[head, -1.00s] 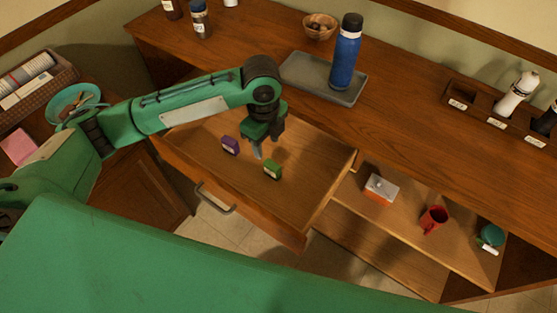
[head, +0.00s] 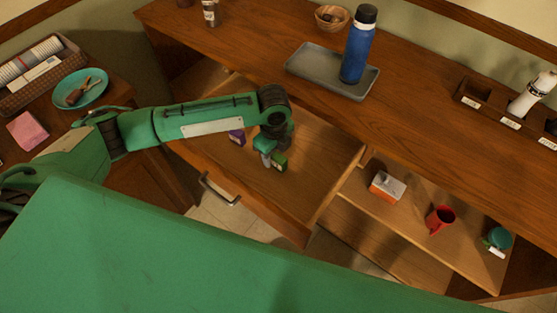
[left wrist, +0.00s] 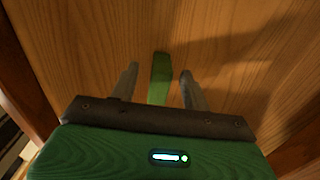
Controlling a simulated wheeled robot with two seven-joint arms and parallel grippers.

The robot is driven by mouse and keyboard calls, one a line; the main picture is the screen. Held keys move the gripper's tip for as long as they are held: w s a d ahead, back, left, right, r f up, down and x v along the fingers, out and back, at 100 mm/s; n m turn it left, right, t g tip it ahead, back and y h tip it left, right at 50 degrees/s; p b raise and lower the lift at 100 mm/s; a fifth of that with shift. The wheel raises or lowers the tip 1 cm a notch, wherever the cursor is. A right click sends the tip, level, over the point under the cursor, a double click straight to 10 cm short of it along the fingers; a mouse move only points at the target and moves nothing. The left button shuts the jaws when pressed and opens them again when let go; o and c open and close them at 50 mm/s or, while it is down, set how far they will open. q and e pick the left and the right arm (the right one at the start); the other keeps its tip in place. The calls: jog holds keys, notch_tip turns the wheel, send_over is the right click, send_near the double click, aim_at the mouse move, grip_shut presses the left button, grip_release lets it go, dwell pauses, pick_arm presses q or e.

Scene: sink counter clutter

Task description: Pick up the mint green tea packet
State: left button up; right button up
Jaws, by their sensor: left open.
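The green tea packet (head: 280,163) lies in the open wooden drawer (head: 315,150). In the left wrist view the green packet (left wrist: 160,78) shows between and beyond my two fingers. My left gripper (head: 270,157) is low over the drawer, right beside the packet. Its fingers (left wrist: 158,88) are open, one on each side of the packet, and I cannot see contact. My right gripper is not in view.
A purple packet (head: 237,137) lies in the drawer to the left of my gripper. A blue bottle (head: 357,48) stands on a grey tray (head: 305,61) on the counter. An orange-and-white box (head: 387,186) and a red mug (head: 440,219) sit on the shelf at right.

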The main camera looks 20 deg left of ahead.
pick_arm(q)
jog(key=shift+f, duration=1.4)
grip_shut()
jog(key=shift+r, duration=0.1)
